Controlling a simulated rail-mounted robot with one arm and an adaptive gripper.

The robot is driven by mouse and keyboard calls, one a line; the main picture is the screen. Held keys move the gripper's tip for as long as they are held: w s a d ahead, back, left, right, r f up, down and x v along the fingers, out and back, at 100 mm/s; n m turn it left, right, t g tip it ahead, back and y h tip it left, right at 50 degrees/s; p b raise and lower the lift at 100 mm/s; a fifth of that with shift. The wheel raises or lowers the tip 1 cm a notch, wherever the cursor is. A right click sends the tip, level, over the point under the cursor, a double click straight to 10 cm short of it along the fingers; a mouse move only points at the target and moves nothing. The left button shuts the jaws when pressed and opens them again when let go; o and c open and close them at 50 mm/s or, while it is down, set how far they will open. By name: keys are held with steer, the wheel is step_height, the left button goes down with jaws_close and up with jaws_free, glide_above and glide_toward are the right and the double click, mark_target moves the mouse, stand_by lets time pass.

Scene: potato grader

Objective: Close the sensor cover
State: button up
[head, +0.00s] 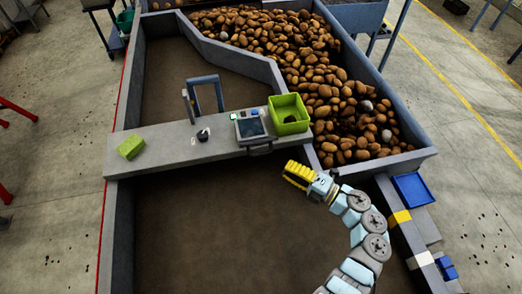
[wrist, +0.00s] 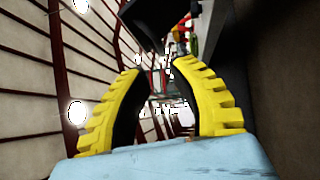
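A small grey unit (head: 250,127) with a dark face and a handle-like bar at its front sits on the beam across the grader. An upright blue-grey frame (head: 206,94) stands behind the beam, left of that unit. I cannot tell for sure which part is the sensor cover, or how far it is open. My gripper (head: 287,172), with yellow ribbed fingers, is in front of the beam, to the right of and nearer than the grey unit. In the wrist view, the fingers of my gripper (wrist: 160,66) are apart with nothing between them.
A green bin (head: 289,115) stands right of the grey unit. A green block (head: 131,147) and a small dark knob (head: 203,135) are on the beam (head: 168,155). Potatoes (head: 325,80) fill the channel behind. A blue tray (head: 413,188) is at the right. The near bed (head: 215,225) is bare.

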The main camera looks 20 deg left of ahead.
mark_target(261, 153)
steer(key=a, duration=0.3)
steer(key=w+a+p, duration=0.1)
steer(key=a, duration=0.2)
steer(key=a+r+p, duration=0.1)
steer(key=a, duration=0.2)
steer(key=shift+w+a, duration=0.25)
steer(key=shift+a, duration=0.15)
jaws_close()
